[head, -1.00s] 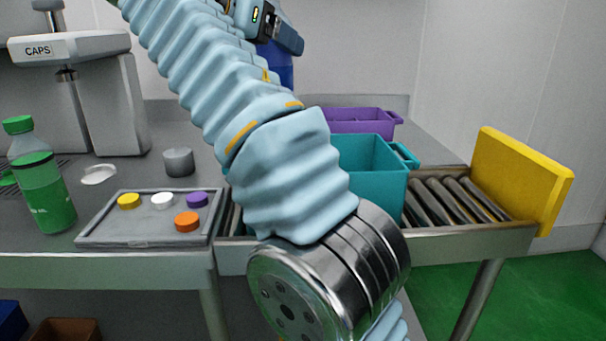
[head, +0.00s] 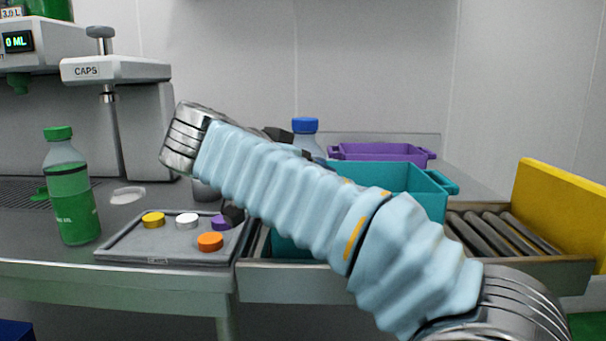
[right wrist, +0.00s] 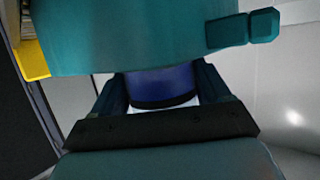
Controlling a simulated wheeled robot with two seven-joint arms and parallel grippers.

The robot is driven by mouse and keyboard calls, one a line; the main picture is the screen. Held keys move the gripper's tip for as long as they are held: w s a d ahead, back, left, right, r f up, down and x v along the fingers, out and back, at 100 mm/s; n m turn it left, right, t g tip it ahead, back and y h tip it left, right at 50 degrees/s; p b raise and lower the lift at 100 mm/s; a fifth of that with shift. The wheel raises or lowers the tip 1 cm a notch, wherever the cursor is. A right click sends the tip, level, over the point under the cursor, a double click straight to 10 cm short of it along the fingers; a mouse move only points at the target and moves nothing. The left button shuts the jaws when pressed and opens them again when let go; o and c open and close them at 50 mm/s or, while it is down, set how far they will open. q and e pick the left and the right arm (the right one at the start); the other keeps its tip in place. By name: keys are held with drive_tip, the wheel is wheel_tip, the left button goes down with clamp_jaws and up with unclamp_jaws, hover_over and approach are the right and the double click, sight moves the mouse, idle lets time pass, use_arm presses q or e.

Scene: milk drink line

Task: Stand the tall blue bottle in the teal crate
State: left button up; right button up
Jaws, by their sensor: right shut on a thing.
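The tall blue bottle shows its blue cap (head: 305,125) and clear neck in the head view, by the teal crate's back left. My arm hides its lower part, so I cannot tell whether its base is inside. The teal crate (head: 400,180) sits on the roller conveyor, partly covered by my right arm. In the right wrist view my right gripper (right wrist: 162,88) is shut on the bottle's blue body (right wrist: 158,82), with the teal crate (right wrist: 140,38) filling the top. In the head view this gripper is mostly hidden. My left gripper is not in view.
A purple crate (head: 380,151) stands behind the teal one. A yellow end plate (head: 560,215) closes the conveyor's right. A tray (head: 170,252) with coloured caps, a green bottle (head: 72,200) and a capping machine (head: 130,71) are at left.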

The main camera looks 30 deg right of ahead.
drive_tip(key=o, duration=1.5)
drive_tip(key=shift+c, duration=0.2)
drive_tip(key=v, duration=1.2)
